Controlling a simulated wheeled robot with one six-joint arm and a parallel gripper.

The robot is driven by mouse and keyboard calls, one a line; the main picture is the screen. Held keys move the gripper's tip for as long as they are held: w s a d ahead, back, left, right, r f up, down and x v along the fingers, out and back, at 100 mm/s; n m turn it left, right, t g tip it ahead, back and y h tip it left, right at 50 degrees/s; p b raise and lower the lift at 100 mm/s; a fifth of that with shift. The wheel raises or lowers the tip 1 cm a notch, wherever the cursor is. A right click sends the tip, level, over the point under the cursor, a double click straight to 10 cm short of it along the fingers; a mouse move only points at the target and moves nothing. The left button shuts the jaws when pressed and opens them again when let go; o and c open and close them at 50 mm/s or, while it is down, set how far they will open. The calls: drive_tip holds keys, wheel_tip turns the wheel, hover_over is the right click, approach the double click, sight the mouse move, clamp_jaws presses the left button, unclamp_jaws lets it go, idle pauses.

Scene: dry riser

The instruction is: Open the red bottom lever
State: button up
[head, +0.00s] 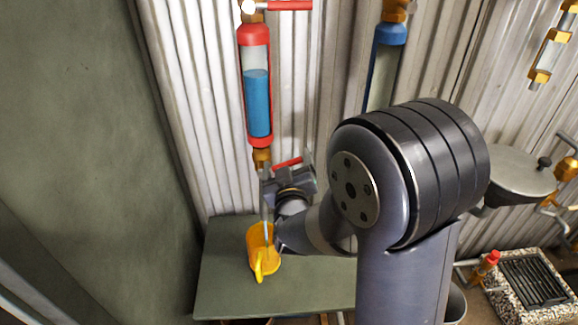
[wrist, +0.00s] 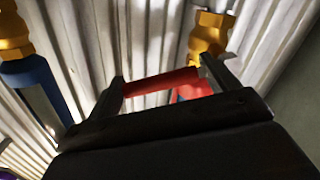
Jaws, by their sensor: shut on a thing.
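The red bottom lever (head: 288,162) is below the red-framed sight tube (head: 257,90), beside a brass fitting (head: 262,158). It points right and slightly up. My gripper (head: 292,172) is at the lever. In the wrist view, the lever (wrist: 160,82) lies across between the two fingers of my gripper (wrist: 168,80), and they are shut on it. A brass fitting (wrist: 208,38) is just behind its right end. My gripper hides part of the valve body in the head view.
A yellow jug (head: 262,262) stands on a green table (head: 225,275) below the valve. A thin pale vertical strip runs into it; I cannot tell whether it is pipe or water. A blue-capped tube (head: 384,65) is to the right. Corrugated wall stands behind.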

sight(265, 142)
drive_tip(key=r+n, duration=0.1)
drive_tip(key=a+n+p, duration=0.1)
drive_tip(key=n, duration=0.1)
drive_tip(key=shift+r, duration=0.35)
drive_tip(key=n+p, duration=0.1)
drive_tip(key=a+r+n, duration=0.1)
drive_tip(key=shift+r+n+p, duration=0.15)
drive_tip(key=shift+n+p, duration=0.25)
drive_tip(key=a+n+p, duration=0.1)
drive_tip(key=n+p, duration=0.1)
drive_tip(key=n, duration=0.1)
drive_tip(key=shift+a+r, duration=0.35)
drive_tip(key=shift+r, duration=0.05)
drive_tip(key=shift+a+r+n+p, duration=0.1)
drive_tip(key=shift+a+n+p, duration=0.55)
drive_tip(key=shift+n, duration=0.55)
drive_tip(key=o, duration=1.3)
